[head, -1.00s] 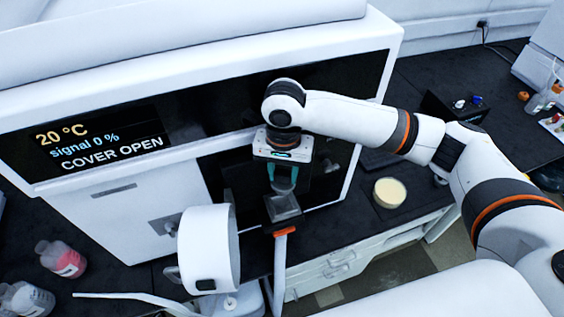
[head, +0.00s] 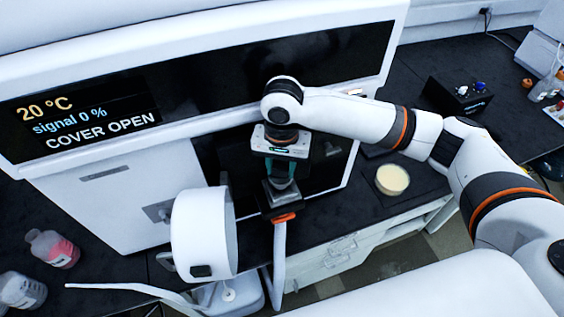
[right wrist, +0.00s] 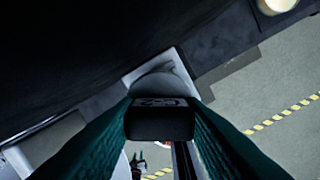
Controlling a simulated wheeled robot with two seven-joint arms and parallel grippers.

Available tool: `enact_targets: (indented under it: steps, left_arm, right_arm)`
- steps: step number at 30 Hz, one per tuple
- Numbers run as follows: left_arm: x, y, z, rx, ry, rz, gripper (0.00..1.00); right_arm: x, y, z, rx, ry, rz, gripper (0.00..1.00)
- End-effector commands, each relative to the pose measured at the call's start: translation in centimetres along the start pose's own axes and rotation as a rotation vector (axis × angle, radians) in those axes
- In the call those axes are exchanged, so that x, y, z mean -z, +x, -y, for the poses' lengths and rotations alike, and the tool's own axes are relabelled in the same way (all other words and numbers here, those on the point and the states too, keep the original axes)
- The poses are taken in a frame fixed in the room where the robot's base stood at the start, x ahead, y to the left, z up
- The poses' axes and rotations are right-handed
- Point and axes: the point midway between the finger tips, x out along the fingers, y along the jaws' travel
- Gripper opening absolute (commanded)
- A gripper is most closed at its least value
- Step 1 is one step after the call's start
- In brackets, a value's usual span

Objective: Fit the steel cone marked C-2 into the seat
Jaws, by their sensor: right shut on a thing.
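My right gripper (head: 281,182) is shut, its teal fingers pointing down in front of the instrument's dark opening. In the right wrist view, a dark piece (right wrist: 160,122) with a light, hard-to-read marking on its edge sits between the two teal fingers; I take it for the cone C-2. Its lower part is hidden. A grey square-topped block (head: 282,197) lies directly below the fingers, apparently the seat; its recess is hidden. In the wrist view a grey rounded part (right wrist: 160,84) shows just beyond the held piece. Contact cannot be told. My left gripper is not in view.
A white round cover (head: 204,235) stands open left of the block. An orange-tipped grey handle (head: 280,250) is in front. The instrument screen (head: 85,125) reads COVER OPEN. A cream-filled dish (head: 392,180) stands right on the dark bench. Bottles (head: 52,248) stand at left.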

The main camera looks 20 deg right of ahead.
Motion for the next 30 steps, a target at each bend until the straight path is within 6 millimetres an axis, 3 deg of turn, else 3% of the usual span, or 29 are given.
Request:
enact_targets:
  steps: [2,13,14,18,30]
  left_arm:
    - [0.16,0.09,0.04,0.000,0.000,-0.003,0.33]
    - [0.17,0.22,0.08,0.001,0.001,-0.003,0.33]
    - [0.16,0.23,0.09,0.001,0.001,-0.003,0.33]
    - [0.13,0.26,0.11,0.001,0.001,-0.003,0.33]
    - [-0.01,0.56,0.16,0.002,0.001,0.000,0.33]
  right_arm:
    - [0.65,1.38,0.58,0.028,-0.005,-0.022,0.04]
    - [0.67,1.68,0.70,0.034,-0.004,-0.026,0.04]
    - [0.67,1.70,0.71,0.034,-0.004,-0.026,0.38]
    - [0.66,1.73,0.73,0.035,-0.004,-0.027,0.61]
    - [0.62,1.12,0.71,0.034,-0.003,-0.025,0.61]
